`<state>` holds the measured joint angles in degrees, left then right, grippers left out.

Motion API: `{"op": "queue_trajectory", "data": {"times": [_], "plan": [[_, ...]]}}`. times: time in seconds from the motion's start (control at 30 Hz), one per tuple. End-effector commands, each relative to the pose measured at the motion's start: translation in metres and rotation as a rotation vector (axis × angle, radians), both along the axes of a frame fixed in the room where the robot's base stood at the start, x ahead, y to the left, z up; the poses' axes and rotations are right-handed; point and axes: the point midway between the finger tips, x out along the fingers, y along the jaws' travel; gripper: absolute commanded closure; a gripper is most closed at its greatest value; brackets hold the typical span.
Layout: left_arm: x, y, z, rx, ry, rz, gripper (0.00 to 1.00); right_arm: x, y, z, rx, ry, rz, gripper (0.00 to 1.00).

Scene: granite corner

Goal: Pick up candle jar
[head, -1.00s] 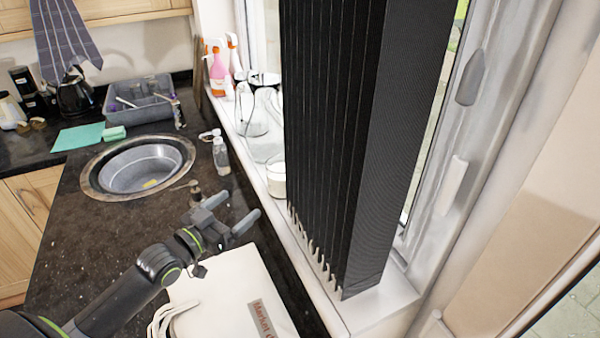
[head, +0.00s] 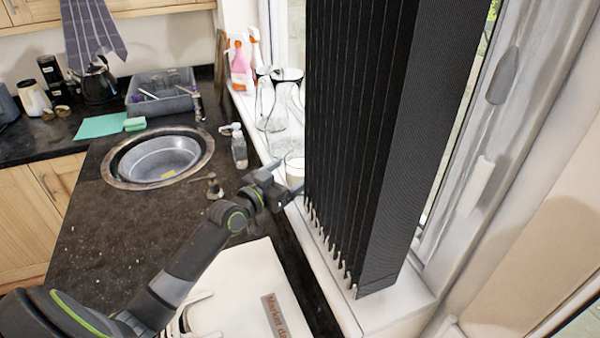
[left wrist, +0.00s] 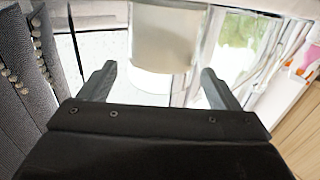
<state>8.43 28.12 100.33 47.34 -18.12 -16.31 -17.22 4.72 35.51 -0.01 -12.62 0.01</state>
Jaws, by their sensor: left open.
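The candle jar (head: 295,170) is a whitish cylinder on the windowsill, just left of the dark blinds. In the left wrist view the pale candle jar (left wrist: 165,42) stands ahead, lined up between the two fingers. My left gripper (head: 284,179) reaches over the counter edge to the sill, close to the jar and partly covering its lower part. I cannot tell whether the fingertips reach past the jar's near side. My right gripper does not show.
Dark vertical blinds (head: 370,140) hang directly right of the jar. Clear glassware (head: 272,108) and spray bottles (head: 240,65) stand farther along the sill. A soap bottle (head: 239,150) and the sink (head: 160,160) are to the left. A white bag (head: 240,290) lies beneath my arm.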

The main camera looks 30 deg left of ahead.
Motion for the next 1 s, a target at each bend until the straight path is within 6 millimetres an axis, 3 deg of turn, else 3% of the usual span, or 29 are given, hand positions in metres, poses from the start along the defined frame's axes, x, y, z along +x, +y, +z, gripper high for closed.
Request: {"op": "queue_trajectory", "data": {"times": [0.33, 0.67, 1.0], "plan": [[0.042, -0.008, 0.005, -0.002, -0.002, 0.000, 0.16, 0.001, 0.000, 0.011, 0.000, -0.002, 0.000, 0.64], [0.046, -0.009, 0.004, 0.000, -0.001, 0.000, 0.16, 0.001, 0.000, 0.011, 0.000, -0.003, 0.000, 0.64], [0.046, -0.009, 0.005, 0.000, -0.001, 0.000, 0.60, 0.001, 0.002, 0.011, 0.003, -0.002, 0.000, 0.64]]}}
